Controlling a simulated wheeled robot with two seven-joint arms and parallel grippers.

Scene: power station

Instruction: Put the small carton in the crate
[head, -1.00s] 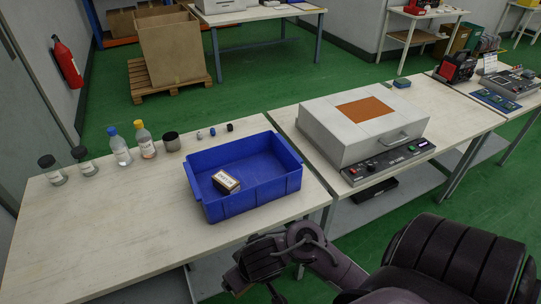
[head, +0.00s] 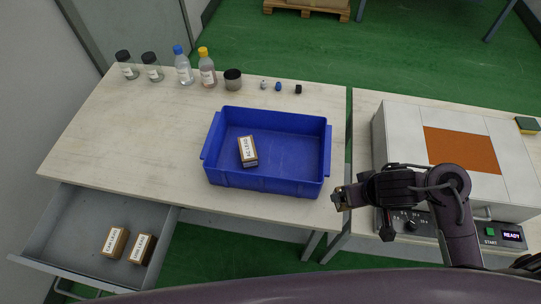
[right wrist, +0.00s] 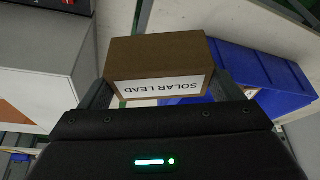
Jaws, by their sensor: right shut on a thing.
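My right gripper (head: 342,197) is just off the front right corner of the blue crate (head: 265,181). In the right wrist view my right gripper (right wrist: 160,92) is shut on a brown small carton (right wrist: 155,53) labelled "SOLAR LEAD", its fingers on either side. In the head view I cannot make this carton out clearly at the gripper. The blue crate also shows on the right of the wrist view (right wrist: 262,72). Another small carton (head: 248,151) with a white label lies inside the crate. My left gripper is not in view.
An open grey drawer (head: 75,232) at front left holds two cartons (head: 115,242) (head: 142,249). Bottles and jars (head: 184,68) stand along the table's back edge. A white machine (head: 400,135) stands right of the gripper. The table left of the crate is clear.

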